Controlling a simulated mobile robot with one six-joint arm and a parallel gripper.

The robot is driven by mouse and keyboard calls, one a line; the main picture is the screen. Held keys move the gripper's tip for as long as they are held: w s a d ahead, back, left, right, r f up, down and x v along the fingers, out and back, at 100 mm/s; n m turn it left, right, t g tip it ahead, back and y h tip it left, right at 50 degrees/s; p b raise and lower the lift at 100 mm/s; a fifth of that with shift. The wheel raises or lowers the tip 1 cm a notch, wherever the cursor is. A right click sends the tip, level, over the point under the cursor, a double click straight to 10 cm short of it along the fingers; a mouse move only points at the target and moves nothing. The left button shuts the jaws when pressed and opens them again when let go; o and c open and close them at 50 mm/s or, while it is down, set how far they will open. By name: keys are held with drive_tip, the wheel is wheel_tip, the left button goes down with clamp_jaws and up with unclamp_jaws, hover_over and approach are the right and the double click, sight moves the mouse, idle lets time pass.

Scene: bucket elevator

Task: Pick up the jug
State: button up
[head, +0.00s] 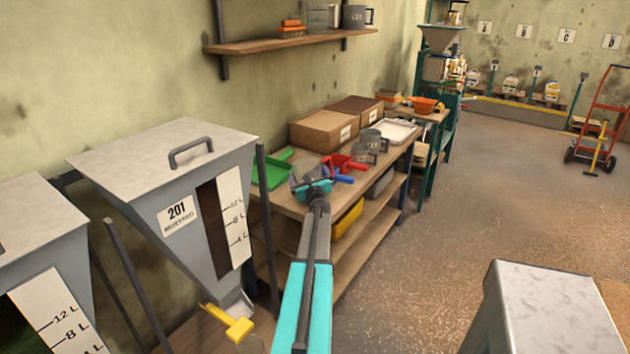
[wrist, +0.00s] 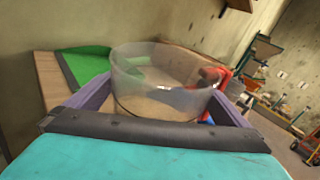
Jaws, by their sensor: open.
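A clear, see-through round vessel (wrist: 160,75), which looks like the jug, fills the middle of the wrist view. Its open rim faces up, and no handle shows on it. My gripper (wrist: 160,95) is open, with one finger at the left of the vessel and one at the right. I cannot tell whether the fingers touch its wall. In the head view my gripper (head: 311,180) is over the workbench, between a green scoop and a red scoop. The vessel is hard to make out there.
The workbench (head: 290,207) also carries a green scoop (head: 272,172), a red scoop (head: 345,163), grey jugs (head: 364,152), cardboard boxes (head: 323,130) and a white tray (head: 397,131). A grey hopper (head: 165,150) stands left of my arm.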

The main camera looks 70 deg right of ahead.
sight(307, 161)
idle(0.4)
drive_tip(key=c, duration=1.4)
drive_tip(key=shift+r, duration=0.1)
drive_tip(key=shift+c, duration=0.4)
drive_tip(key=shift+r, duration=0.1)
drive_tip(key=shift+r, duration=1.8)
drive_tip(key=r+b+v, duration=0.1)
drive_tip(key=b+v, duration=0.2)
drive_tip(key=v, duration=1.3)
drive_tip(key=shift+s, duration=0.2)
drive_tip(key=shift+d, duration=0.15)
drive_tip(key=shift+d+r, duration=0.1)
